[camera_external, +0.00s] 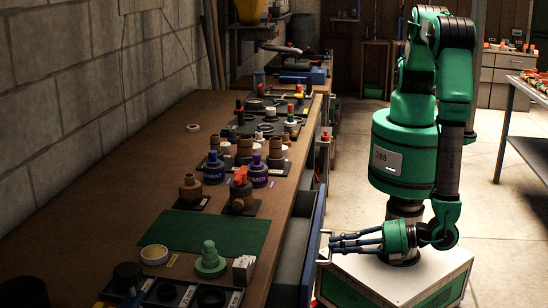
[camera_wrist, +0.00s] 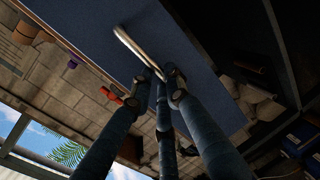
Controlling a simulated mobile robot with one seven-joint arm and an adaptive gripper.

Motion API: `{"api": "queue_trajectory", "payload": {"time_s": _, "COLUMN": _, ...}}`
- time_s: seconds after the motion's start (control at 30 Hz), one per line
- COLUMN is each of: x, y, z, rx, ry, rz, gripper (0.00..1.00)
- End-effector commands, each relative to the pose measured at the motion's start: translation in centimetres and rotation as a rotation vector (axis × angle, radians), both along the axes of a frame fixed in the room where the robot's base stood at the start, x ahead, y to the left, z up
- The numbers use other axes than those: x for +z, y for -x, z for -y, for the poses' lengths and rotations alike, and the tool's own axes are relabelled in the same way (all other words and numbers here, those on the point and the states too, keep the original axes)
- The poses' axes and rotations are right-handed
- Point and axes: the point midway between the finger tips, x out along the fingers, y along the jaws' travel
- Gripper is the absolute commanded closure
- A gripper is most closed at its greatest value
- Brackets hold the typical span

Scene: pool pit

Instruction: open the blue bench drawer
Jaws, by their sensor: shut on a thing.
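The blue bench drawer (camera_external: 316,228) stands out from the long wooden bench (camera_external: 110,235), with its grey inside (camera_external: 291,255) showing between bench edge and blue front. My gripper (camera_external: 333,243) reaches in from the right, its dark fingers at the metal bar handle (camera_external: 323,234) on the drawer front. In the wrist view, the blue drawer front (camera_wrist: 95,25) fills the upper middle. The pale metal handle (camera_wrist: 135,45) crosses it, and my fingers (camera_wrist: 168,78) are shut on its lower end. How the fingers wrap behind the handle is hidden.
The bench top holds a green mat (camera_external: 205,231), a green stepped fitting (camera_external: 210,262), cement jars (camera_external: 213,170) and black trays with parts. A metal table (camera_external: 532,110) stands at the right. The concrete floor (camera_external: 345,170) is clear between bench and table.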

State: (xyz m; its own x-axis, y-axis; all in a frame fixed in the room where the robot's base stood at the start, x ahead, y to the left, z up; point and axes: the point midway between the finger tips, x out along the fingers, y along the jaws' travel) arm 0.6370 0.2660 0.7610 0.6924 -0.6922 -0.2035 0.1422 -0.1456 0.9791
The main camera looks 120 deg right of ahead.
Motion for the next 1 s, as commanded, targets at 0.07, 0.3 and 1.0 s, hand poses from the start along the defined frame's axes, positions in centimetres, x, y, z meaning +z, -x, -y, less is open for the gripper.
{"api": "queue_trajectory", "payload": {"time_s": 0.07, "x": -0.2, "y": 1.6, "z": -1.9, "rx": 0.007, "ry": 0.000, "rz": 0.000, "gripper": 1.00}}
{"api": "queue_trajectory", "payload": {"time_s": 0.3, "x": -0.2, "y": 6.4, "z": -6.6, "rx": 0.006, "ry": -0.002, "rz": 0.001, "gripper": 1.00}}
{"api": "queue_trajectory", "payload": {"time_s": 1.0, "x": -0.1, "y": 16.4, "z": -16.5, "rx": 0.002, "ry": -0.001, "rz": 0.000, "gripper": 1.00}}
